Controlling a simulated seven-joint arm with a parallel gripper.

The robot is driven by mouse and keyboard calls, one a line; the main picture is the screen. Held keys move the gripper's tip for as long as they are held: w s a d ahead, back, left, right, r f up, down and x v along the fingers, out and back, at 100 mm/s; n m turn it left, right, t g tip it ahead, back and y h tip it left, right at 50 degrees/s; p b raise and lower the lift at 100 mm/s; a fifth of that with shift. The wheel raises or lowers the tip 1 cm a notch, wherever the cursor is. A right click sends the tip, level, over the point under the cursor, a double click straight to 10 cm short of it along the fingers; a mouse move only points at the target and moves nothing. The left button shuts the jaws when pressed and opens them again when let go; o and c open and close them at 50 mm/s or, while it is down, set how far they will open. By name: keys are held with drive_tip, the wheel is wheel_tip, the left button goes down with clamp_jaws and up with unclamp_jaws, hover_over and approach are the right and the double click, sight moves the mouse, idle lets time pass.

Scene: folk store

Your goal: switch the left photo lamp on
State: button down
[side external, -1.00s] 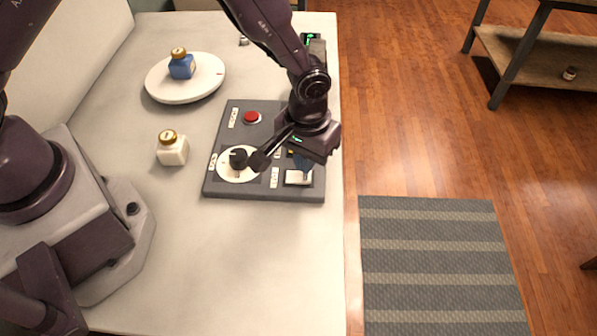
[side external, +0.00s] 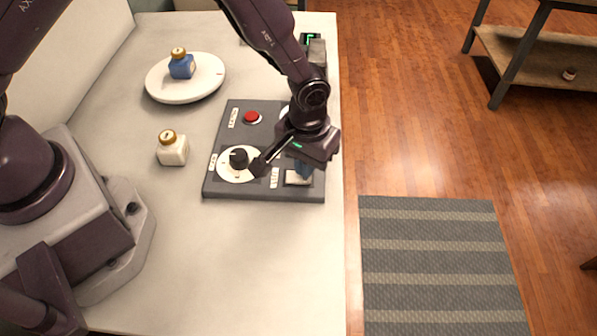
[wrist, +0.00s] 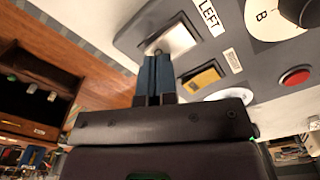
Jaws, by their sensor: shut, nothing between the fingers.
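A dark grey control panel (side external: 222,187) lies on the pale table. Its white rocker switch (side external: 297,179) is at the near right corner; in the wrist view the switch (wrist: 178,36) sits beside a LEFT label (wrist: 208,17). My gripper (side external: 303,174) is shut and empty, pointing down over this switch. In the wrist view the blue fingertips (wrist: 156,56) are at the switch's edge and cover part of it. I cannot tell whether they touch it. The lamp itself cannot be identified in these views.
The panel also has a black knob on a white dial (side external: 225,172), a red button (side external: 252,117) and a yellow part (wrist: 202,78). A cream bottle (side external: 172,150) stands left of the panel. A blue bottle (side external: 181,66) stands on a round white plate (side external: 206,83) behind.

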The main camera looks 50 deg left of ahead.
drive_tip(key=shift+f, duration=0.65)
drive_tip(key=shift+r, duration=3.55)
